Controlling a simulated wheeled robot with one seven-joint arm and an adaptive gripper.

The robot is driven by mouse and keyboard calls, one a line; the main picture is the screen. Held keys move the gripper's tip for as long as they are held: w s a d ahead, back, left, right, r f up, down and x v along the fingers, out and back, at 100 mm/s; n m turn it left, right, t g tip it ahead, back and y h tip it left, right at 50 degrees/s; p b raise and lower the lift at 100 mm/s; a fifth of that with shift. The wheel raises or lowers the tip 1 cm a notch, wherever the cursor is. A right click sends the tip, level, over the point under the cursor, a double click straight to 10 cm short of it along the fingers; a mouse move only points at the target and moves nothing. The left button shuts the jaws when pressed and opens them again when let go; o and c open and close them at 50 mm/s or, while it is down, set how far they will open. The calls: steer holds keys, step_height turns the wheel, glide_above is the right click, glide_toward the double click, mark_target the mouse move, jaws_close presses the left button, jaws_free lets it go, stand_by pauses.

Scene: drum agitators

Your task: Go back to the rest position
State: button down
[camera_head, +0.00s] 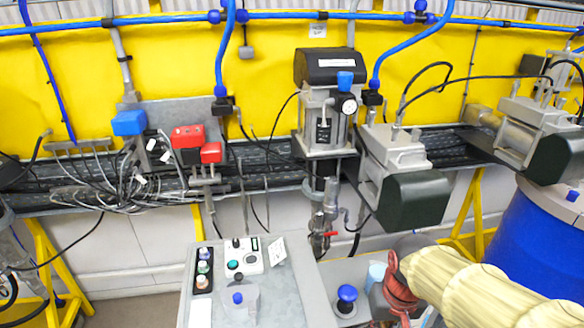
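My arm, in a pale yellow ribbed sleeve, comes in from the lower right in the head view. At its left end a dark red part, which looks like my gripper (394,292), hangs over the right side of the grey work surface. Its fingers are hard to make out, and I cannot tell whether they are open or shut. I see nothing clearly held in it.
A grey bench (273,299) holds a control box (239,257) and small bottles (203,268). A blue knob (346,295) is left of my gripper. Grey motors (409,180), a pump unit (325,105) and a blue drum (535,250) stand behind and right.

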steer(key=s+r+t+b, duration=0.1)
steer(key=s+t+b, duration=0.3)
steer(key=s+b, duration=0.3)
steer(key=shift+s+r, duration=0.25)
steer(key=shift+s, duration=0.15)
steer(key=c, duration=2.6)
jaws_free()
steer(key=shift+w, duration=0.1)
